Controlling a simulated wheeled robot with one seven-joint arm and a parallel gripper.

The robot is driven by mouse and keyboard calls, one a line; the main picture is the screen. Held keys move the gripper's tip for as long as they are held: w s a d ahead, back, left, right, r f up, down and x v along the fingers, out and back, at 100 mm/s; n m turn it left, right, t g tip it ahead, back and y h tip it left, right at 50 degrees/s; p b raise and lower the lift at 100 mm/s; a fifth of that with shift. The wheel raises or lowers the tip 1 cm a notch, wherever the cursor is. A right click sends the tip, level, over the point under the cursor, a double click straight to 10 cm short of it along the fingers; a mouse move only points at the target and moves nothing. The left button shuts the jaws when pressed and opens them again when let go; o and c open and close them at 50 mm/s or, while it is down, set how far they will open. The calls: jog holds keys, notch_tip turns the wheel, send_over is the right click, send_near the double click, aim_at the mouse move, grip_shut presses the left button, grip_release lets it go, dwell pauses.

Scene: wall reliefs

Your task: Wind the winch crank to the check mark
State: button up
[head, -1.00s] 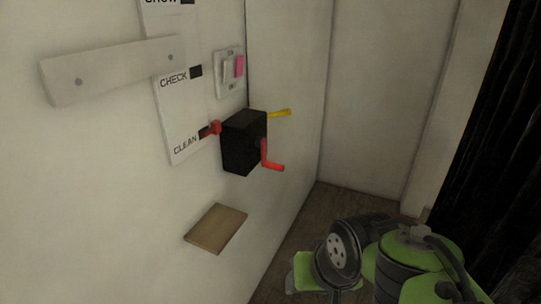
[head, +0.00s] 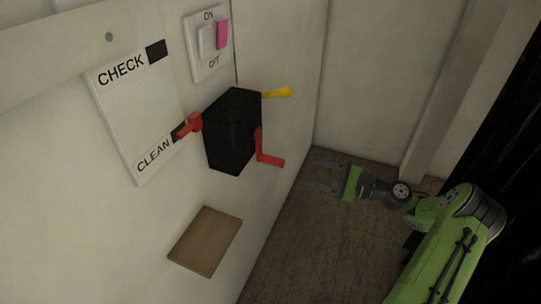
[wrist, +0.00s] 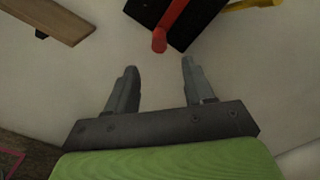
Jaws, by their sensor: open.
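The winch is a black box (head: 231,128) on the wall in the head view. Its red crank (head: 268,158) sticks out from the right face, with the handle pointing right. A red pointer (head: 188,125) on the box's left side is by the CLEAN mark (head: 153,157) on a white scale board. The CHECK mark (head: 121,69) is higher on the same board. My gripper (head: 320,175) is open and empty, apart from the crank and to its right. In the wrist view, the red crank (wrist: 168,28) is just beyond the open fingertips (wrist: 160,68).
A yellow lever (head: 277,93) sticks out from the winch's upper right. An ON/OFF switch (head: 208,42) with a pink part is above the winch. A brown wooden ledge (head: 206,242) is below it. The floor to the right looks clear.

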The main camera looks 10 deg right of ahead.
aim_at(261, 158)
jog(key=x, duration=1.4)
jog(key=shift+w+f, duration=0.1)
jog(key=shift+f, duration=0.05)
jog(key=shift+c, duration=0.2)
grip_shut()
